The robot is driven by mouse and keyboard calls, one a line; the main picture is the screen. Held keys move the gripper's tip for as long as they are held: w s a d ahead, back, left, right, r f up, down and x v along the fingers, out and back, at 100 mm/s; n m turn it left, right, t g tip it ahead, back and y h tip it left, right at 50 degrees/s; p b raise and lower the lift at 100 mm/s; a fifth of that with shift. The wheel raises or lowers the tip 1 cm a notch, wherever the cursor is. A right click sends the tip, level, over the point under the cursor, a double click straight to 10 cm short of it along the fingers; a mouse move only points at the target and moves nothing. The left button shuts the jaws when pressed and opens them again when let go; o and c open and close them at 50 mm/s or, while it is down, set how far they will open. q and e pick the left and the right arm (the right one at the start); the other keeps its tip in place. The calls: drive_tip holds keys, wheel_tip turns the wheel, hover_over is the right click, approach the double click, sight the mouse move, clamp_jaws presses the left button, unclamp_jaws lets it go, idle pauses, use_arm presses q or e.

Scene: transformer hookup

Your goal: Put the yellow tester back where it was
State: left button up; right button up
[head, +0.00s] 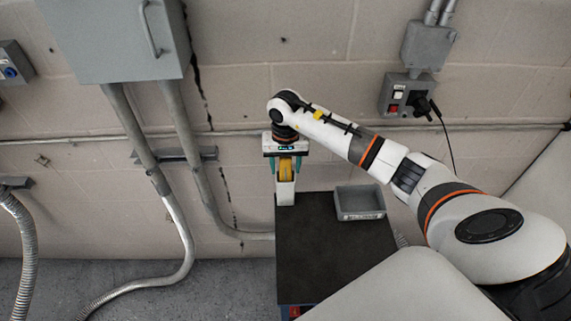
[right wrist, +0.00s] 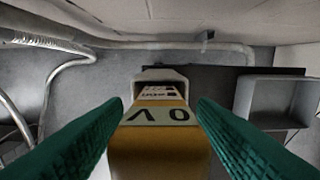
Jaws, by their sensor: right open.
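The yellow tester (head: 286,171) sits upright in a pale holder (head: 285,193) at the back left corner of the dark cart top. In the right wrist view the tester (right wrist: 158,150) shows its yellow body and light label close up, with the holder rim (right wrist: 160,74) beyond it. My right gripper (head: 285,163) is above the holder and open. Its teal fingers stand on both sides of the tester, with visible gaps in the right wrist view. The tester's lower end is hidden in the holder. My left gripper is not in view.
A grey bin (head: 360,203) stands on the cart top (head: 310,255), right of the holder. A grey wall box (head: 115,40) with conduits is at the left. A switch box (head: 398,95) with a plug and black cable is on the wall at the right.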

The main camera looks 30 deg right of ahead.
drive_tip(key=shift+w+r, duration=0.1)
drive_tip(key=shift+r, duration=0.15)
wheel_tip(320, 180, up, 10)
drive_tip(key=b, duration=0.4)
drive_tip(key=shift+r, duration=0.25)
drive_tip(key=shift+r+b, duration=0.35)
drive_tip(key=shift+r, duration=0.2)
